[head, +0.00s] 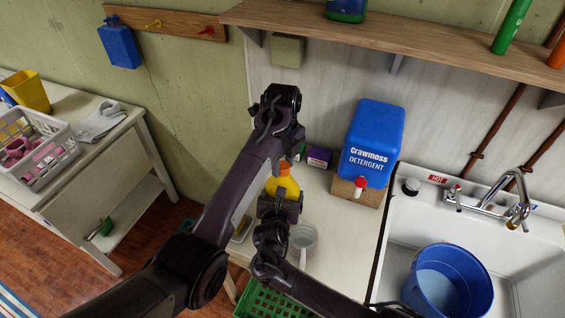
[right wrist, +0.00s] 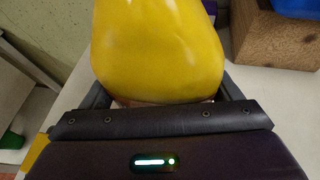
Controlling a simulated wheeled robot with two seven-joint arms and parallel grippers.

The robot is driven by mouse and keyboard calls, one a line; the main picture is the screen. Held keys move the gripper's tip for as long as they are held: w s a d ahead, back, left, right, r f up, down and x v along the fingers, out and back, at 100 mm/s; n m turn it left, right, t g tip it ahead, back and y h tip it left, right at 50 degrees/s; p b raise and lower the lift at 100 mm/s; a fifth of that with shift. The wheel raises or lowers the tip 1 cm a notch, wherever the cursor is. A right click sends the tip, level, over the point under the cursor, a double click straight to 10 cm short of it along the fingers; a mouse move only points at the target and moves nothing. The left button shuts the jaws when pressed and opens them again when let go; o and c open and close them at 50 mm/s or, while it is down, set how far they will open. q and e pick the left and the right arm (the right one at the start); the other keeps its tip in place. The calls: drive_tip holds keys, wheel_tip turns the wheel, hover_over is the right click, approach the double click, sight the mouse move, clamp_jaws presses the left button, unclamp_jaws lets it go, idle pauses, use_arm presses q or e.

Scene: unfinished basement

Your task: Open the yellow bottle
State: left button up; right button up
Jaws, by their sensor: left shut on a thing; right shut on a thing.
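The yellow bottle (head: 284,186) stands upright on the white counter, partly covered by my arms. Its orange cap (head: 284,168) is on top. My right gripper (head: 279,204) is shut on the bottle's body low down; in the right wrist view the yellow body (right wrist: 158,50) sits between the two fingers, and its top is out of frame. My left gripper (head: 284,155) reaches down from above and is shut at the orange cap. Its fingertips are mostly hidden by my left arm, so the exact hold is unclear.
A blue detergent jug (head: 373,145) on a brown block stands right of the bottle, with a purple box (head: 319,157) behind. A green crate (head: 270,302) lies below. The sink with a blue bucket (head: 447,284) is at right.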

use_arm(q)
drive_tip(key=n, duration=1.1)
drive_tip(key=shift+n, duration=0.4)
drive_tip(key=n, duration=0.4)
drive_tip(key=o, duration=1.1)
